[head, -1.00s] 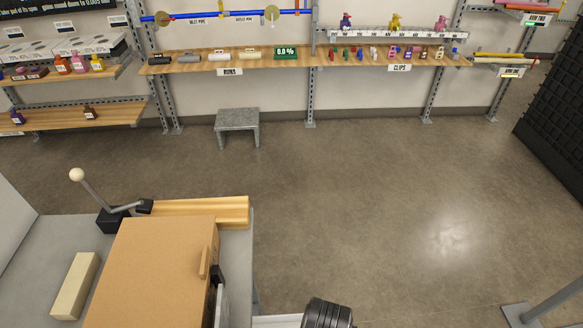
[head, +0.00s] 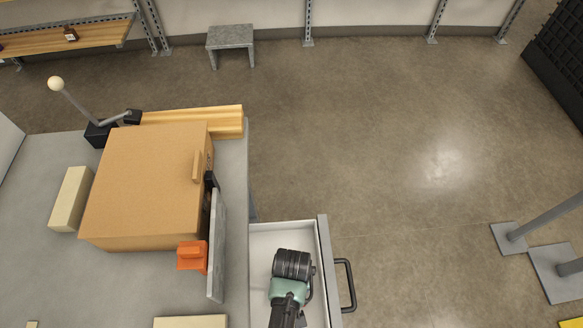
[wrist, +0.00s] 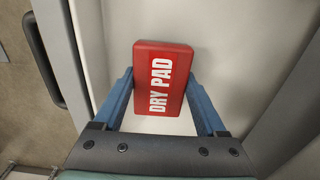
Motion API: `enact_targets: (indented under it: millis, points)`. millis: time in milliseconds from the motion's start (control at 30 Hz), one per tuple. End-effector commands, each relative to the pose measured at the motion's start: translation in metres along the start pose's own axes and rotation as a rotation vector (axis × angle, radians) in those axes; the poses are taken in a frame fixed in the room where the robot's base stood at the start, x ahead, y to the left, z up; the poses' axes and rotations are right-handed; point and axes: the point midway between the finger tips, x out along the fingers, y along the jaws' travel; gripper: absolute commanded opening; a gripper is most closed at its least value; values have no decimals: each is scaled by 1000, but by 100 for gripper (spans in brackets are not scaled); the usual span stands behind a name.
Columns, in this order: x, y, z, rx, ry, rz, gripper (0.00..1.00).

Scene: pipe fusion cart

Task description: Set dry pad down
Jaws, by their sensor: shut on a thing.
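The dry pad (wrist: 163,80) is a red block with white "DRY PAD" lettering. In the wrist view it sits between the two blue fingers of my gripper (wrist: 163,95), which is shut on it. Behind it is the pale inside of an open drawer (wrist: 110,20). In the head view my arm's end (head: 290,275) is over the open white drawer (head: 322,240) at the cart's right side. The pad and fingertips are hidden there. I cannot tell whether the pad touches the drawer floor.
A cardboard box (head: 150,180) stands on the grey cart top (head: 60,280), beside an upright grey plate (head: 216,245) and an orange block (head: 192,255). The drawer's dark handle (head: 346,285) sticks out right. A grey stool (head: 231,40) stands on open floor behind.

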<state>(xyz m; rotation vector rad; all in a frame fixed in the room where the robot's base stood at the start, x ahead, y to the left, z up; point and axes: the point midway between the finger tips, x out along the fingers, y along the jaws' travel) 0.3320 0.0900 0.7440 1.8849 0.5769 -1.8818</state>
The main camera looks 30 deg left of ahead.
Motion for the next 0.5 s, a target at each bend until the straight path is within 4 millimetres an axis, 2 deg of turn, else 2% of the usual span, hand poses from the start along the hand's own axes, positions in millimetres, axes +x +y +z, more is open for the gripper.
enact_targets:
  millis: [100,500]
  points:
    - [12,0,0,-1,-1,0,22]
    - [17,0,0,0,0,0,22]
